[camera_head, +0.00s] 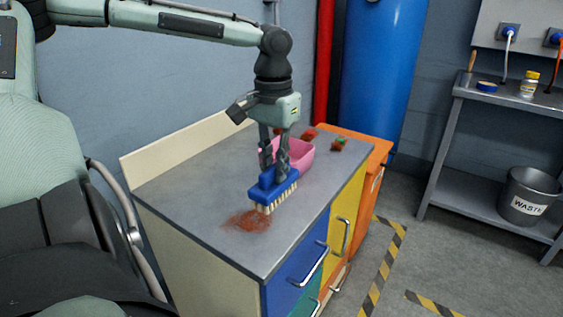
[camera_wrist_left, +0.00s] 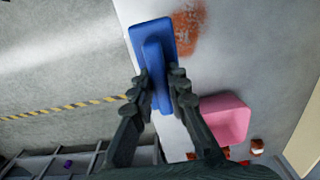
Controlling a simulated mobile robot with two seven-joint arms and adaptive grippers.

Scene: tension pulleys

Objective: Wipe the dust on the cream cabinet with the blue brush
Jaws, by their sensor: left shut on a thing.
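The cream cabinet (camera_head: 222,189) has a grey top and coloured doors and drawers. A patch of reddish-brown dust (camera_head: 247,221) lies on its top near the front; it also shows in the left wrist view (camera_wrist_left: 188,30). My left gripper (camera_head: 274,170) is shut on the blue brush (camera_head: 268,186) and holds it bristles down, just behind the dust. The bristles look close to the top; I cannot tell if they touch it. In the left wrist view the brush (camera_wrist_left: 153,50) sits between the fingers, beside the dust. My right gripper is not in view.
A pink bin (camera_head: 301,158) stands behind the brush on the cabinet top, with small reddish-brown pieces (camera_head: 338,145) near it. An orange cabinet (camera_head: 377,153) adjoins at the back. A metal shelf (camera_head: 490,93) with a waste bucket (camera_head: 528,196) stands at right.

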